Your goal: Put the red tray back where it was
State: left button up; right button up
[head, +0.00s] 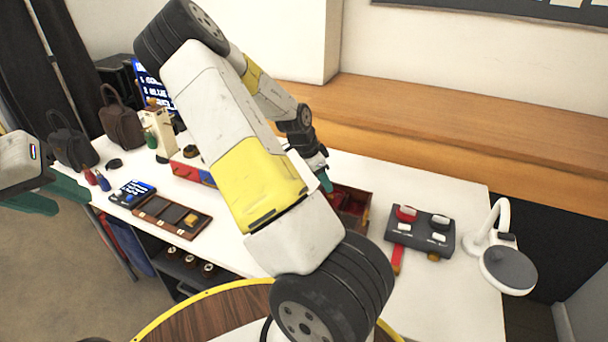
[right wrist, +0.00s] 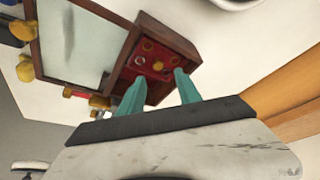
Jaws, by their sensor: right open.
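In the right wrist view a wooden box (right wrist: 183,46) stands open, with a pale mirror-like panel (right wrist: 80,40) beside it. The red tray (right wrist: 150,58), with round wells, appears to lie inside the box. My right gripper (right wrist: 160,76) is open, its teal fingers pointing at the box's near side; nothing shows between them. I cannot tell whether they touch the tray. In the head view the box (head: 368,208) is partly hidden behind my right arm, and one teal fingertip (head: 325,181) shows. My left gripper (head: 52,194) is open and empty at the left edge.
On the white table (head: 455,285) are a switch panel (head: 420,232) and a white lamp (head: 508,268) at right. A brown compartment tray (head: 172,217), a small screen (head: 132,193) and bags (head: 122,122) are at left. A wooden ledge (head: 450,125) runs behind.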

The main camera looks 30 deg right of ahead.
jog(key=s+a+r+n+t+y, duration=0.15)
jog(key=a+r+n+y, duration=0.25)
jog(key=a+r, duration=0.4)
jog(key=s+a+r+n+y, duration=0.3)
jog(key=a+r+n, duration=0.15)
jog(key=a, duration=0.65)
jog(key=s+a+r+n+t, duration=0.2)
jog(key=s+r+n, duration=0.3)
jog(key=r, duration=0.3)
jog(key=s+a+r+n+t, duration=0.3)
jog(key=s+a+r+n, duration=0.2)
jog(key=s+r, duration=0.3)
jog(key=shift+s+a+r+n, duration=0.2)
jog(key=shift+r+n, duration=0.2)
jog(key=shift+n, duration=0.25)
jog(key=shift+d, duration=0.2)
